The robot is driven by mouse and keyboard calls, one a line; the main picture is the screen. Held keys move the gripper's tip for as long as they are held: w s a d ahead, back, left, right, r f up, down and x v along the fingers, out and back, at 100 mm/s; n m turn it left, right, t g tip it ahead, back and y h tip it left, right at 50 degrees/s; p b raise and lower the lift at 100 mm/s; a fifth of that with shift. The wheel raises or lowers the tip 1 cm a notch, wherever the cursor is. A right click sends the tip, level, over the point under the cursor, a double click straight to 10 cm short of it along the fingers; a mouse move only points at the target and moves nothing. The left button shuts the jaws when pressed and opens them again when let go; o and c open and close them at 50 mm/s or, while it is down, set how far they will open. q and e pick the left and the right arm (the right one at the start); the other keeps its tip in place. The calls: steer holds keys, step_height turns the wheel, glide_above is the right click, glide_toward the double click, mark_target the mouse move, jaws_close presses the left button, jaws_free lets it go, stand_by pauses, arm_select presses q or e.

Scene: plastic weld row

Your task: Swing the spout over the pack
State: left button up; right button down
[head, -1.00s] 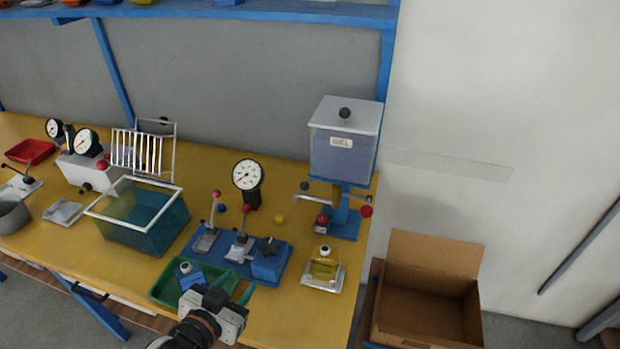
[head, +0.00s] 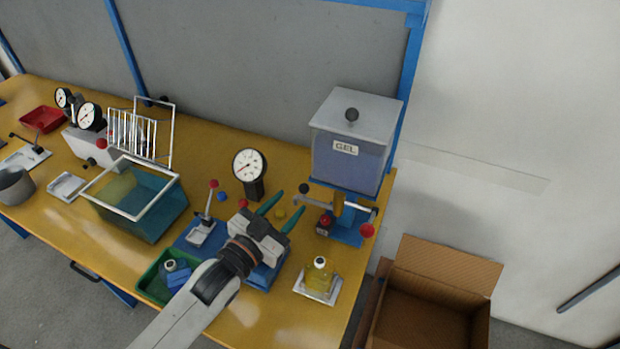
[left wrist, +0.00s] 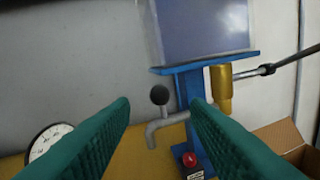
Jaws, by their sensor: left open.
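The silver spout (head: 317,201) with a dark ball knob (head: 304,188) sticks out to the left of the gel dispenser's stand. In the left wrist view the bent spout (left wrist: 165,122) and its black ball (left wrist: 160,95) show between the fingers, apparently ahead of the tips. The pack (head: 317,280), yellow with a white cap, stands on a small pale tray (head: 331,297) in front of the dispenser; the spout points away from it. My left gripper (head: 292,201) is open and empty, green fingers towards the spout. My right gripper is not in view.
The GEL tank (head: 347,150) sits above a blue stand with a red-knobbed lever (head: 367,230) on the right and a red button (head: 325,220). A gauge (head: 249,164) stands left of my fingers. A cardboard box (head: 440,262) is beyond the table's right edge.

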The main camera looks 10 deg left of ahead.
mark_target(301, 192)
arm_select(q)
steer(key=p+x, duration=0.1)
steer(key=x, duration=0.6)
steer(key=shift+w+d, duration=0.1)
steer(key=shift+w, duration=0.25)
steer(key=shift+w+d, duration=0.15)
steer(key=shift+w, duration=0.2)
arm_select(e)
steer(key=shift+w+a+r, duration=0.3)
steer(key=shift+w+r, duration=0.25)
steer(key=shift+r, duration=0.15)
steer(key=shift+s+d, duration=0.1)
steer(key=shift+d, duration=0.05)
arm_select(q)
jaws_close()
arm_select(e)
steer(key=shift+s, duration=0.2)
